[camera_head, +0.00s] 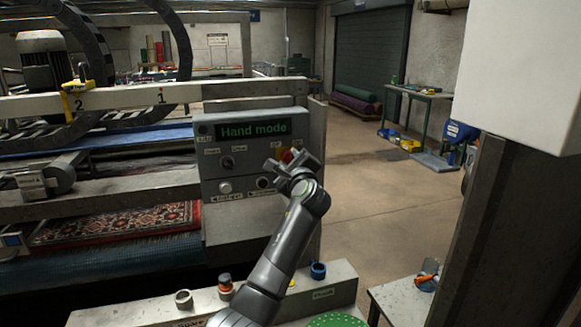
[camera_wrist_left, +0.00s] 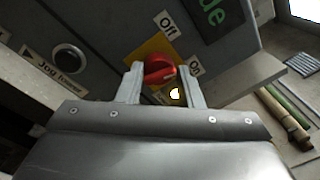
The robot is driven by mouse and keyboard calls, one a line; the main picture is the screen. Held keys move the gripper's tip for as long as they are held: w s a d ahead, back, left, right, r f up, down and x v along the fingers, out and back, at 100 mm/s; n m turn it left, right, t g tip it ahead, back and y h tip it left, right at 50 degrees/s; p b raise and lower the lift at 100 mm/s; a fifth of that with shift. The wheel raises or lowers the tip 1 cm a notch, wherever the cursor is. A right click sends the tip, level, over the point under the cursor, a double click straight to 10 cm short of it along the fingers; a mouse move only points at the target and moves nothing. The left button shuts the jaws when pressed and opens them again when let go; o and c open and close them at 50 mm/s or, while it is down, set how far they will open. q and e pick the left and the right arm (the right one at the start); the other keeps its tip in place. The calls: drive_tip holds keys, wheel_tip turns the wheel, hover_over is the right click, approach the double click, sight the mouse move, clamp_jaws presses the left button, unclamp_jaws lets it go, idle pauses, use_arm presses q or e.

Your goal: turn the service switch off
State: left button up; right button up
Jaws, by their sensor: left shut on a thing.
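The service switch, a red knob on a yellow plate, sits on the grey control panel and shows in the left wrist view (camera_wrist_left: 158,67) between labels "Off" (camera_wrist_left: 168,24) and "On" (camera_wrist_left: 195,68). In the head view a bit of the red knob (camera_head: 285,154) shows past my left gripper (camera_head: 292,162). My left gripper's two fingers are shut on the knob, one at each side. A mark on the knob faces the "On" side, as far as I can tell. My right gripper is not in view.
The control panel (camera_head: 215,160) has a green "Hand mode" display (camera_head: 254,130) and other knobs and buttons. A red patterned rug (camera_head: 120,222) lies in the machine at left. A front ledge (camera_head: 335,275) holds small rings.

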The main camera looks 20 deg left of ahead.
use_arm(q)
drive_tip(key=shift+f+n+y+b, duration=0.2)
drive_tip(key=shift+n+y+b, duration=0.15)
drive_tip(key=shift+n+b, duration=2.2)
drive_tip(key=shift+f+n+y+b, duration=0.15)
drive_tip(key=shift+n+y+b, duration=0.2)
drive_tip(key=shift+n+b, duration=2.15)
drive_tip(key=shift+n+p, duration=0.75)
drive_tip(key=shift+n, duration=0.2)
drive_tip(key=o, duration=0.9)
drive_tip(key=shift+w+r, duration=0.1)
drive_tip(key=shift+w, duration=0.05)
drive_tip(key=shift+o, duration=0.2)
drive_tip(key=b+v, duration=0.3)
drive_tip(key=v, duration=1.4)
drive_tip(key=shift+s+d+b, duration=0.2)
drive_tip(key=shift+b, duration=0.15)
